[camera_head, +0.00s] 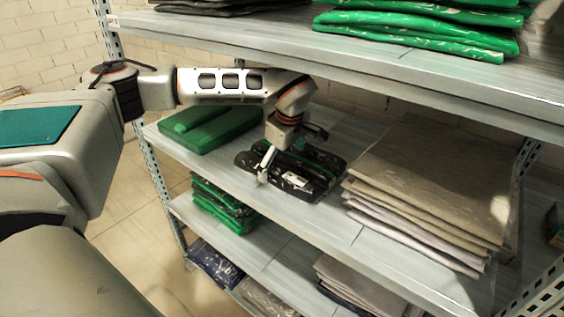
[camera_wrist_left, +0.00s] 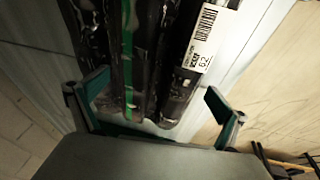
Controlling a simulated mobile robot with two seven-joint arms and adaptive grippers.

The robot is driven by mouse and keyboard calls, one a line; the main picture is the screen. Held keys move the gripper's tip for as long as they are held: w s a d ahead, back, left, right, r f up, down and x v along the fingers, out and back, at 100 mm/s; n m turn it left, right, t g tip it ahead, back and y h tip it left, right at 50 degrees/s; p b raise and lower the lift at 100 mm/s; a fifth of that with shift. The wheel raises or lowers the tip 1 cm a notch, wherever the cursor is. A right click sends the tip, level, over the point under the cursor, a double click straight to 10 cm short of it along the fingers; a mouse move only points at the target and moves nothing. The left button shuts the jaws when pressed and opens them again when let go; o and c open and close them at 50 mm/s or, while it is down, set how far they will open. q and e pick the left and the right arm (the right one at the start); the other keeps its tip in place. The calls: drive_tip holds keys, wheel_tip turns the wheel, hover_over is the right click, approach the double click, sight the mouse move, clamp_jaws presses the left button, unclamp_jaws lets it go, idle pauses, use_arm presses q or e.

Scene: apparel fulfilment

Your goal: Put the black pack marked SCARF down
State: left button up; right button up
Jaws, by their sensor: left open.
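A dark pack (camera_head: 322,172) in shiny wrap, with a white label, lies on the middle shelf (camera_head: 345,225). Dark wrapped rolls with a green strip between them show up close in the left wrist view (camera_wrist_left: 182,65); a white barcode label is on the right one. I cannot read the word SCARF. My left gripper (camera_head: 288,155) is over the dark pack, pointing down. In the left wrist view its fingers (camera_wrist_left: 153,92) are spread apart either side of the rolls, with visible gaps. The dark pack rests on the shelf or on items beneath; I cannot tell which. My right gripper is out of view.
Green packs (camera_head: 210,127) lie left of the dark pack. A stack of grey-brown packs (camera_head: 430,175) stands close on its right. The upper shelf (camera_head: 390,62) hangs just above my left arm. Bare shelf shows along the front edge.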

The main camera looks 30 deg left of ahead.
sight(297, 189)
use_arm(q)
drive_tip(key=shift+r, duration=0.2)
drive_tip(key=s+d+b, duration=0.1)
drive_tip(key=s+d, duration=0.1)
drive_tip(key=d, duration=0.1)
drive_tip(key=s+d+b, duration=0.1)
drive_tip(key=s+d, duration=0.1)
drive_tip(key=d, duration=0.1)
drive_tip(key=s+d+b, duration=0.1)
drive_tip(key=s+d, duration=0.1)
drive_tip(key=d, duration=0.1)
drive_tip(key=shift+s+r, duration=0.35)
drive_tip(key=shift+s, duration=0.05)
drive_tip(key=shift+s+d, duration=0.3)
drive_tip(key=shift+d, duration=0.15)
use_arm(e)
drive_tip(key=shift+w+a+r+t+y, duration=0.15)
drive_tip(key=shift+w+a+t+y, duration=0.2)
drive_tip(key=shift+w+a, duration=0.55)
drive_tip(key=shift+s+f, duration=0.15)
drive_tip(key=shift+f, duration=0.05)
